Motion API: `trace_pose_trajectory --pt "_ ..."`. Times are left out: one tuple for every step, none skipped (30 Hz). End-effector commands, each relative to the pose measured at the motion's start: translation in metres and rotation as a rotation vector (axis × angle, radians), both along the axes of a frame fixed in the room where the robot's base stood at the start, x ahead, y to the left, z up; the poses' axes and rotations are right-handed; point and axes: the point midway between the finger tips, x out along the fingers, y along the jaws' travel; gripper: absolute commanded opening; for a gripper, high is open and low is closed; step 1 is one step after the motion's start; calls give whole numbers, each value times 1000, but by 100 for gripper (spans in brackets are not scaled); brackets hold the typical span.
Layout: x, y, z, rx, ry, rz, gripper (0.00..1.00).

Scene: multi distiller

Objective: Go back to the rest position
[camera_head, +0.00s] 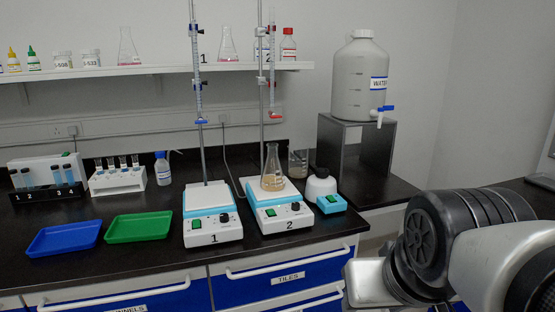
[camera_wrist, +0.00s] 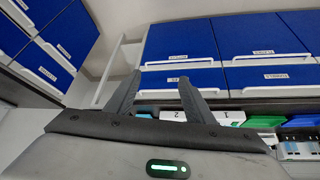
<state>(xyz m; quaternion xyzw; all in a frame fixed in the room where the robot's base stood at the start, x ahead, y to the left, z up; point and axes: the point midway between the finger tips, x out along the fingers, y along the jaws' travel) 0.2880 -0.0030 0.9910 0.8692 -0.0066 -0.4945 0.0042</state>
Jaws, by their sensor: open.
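My gripper (camera_wrist: 158,95) shows in the wrist view with its two fingers apart and nothing between them. It is open and apart from the bench, with blue drawers beyond it. In the head view part of my arm fills the lower right and the gripper itself is not seen. A conical flask (camera_head: 272,170) with tan liquid stands on the stirrer labelled 2 (camera_head: 284,218), below a burette. The stirrer labelled 1 (camera_head: 213,226) has a bare plate.
A blue tray (camera_head: 64,239), a green tray (camera_head: 138,227), tube racks and a small teal device (camera_head: 331,204) stand on the black bench. A water tank (camera_head: 361,80) stands on a metal box (camera_head: 378,150) at right. Drawer handles (camera_head: 290,264) stick out along the front.

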Motion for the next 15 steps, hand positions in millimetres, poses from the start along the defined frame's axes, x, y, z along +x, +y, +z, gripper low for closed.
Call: trace_pose_trajectory --pt "-22 3 -8 18 45 9 48" --pt "-22 4 12 18 49 10 48" --pt "-20 3 28 15 47 9 48" --pt "-19 3 36 16 47 9 48" --pt "-19 3 44 16 47 9 48" --pt "-19 3 56 15 47 8 48" --pt "-19 3 65 15 47 8 48" --pt "-19 3 75 15 47 8 48" --pt "-19 3 88 15 46 8 48" --pt "-19 3 99 14 46 8 48" --pt "-19 3 111 14 46 8 48" --pt "-19 3 127 14 46 8 48" --pt "-18 3 139 14 45 8 48" --pt "-18 3 152 14 45 8 48" --pt "-18 3 169 14 45 8 48"
